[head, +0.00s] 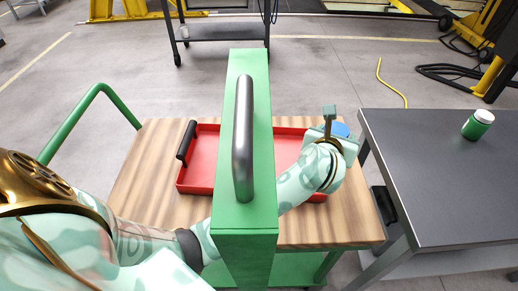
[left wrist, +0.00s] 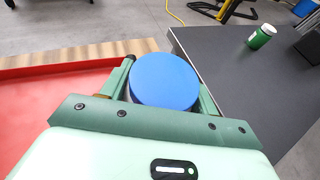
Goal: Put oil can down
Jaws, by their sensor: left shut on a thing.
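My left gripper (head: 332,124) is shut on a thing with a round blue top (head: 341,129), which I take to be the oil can. In the left wrist view the blue top (left wrist: 164,80) sits between the two green fingers, one on each side. Only the top shows; its body and underside are hidden. The gripper is near the right end of the wooden cart top (head: 350,215), close to the dark table (head: 440,170) on the right. I cannot tell how high the can is held. My right gripper is not in view.
A red tray (head: 205,160) with a black handle lies on the wooden top. A green upright block with a grey handle (head: 243,135) hides part of my left arm. A green can (head: 478,125) stands at the dark table's far right; much of that table is clear.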

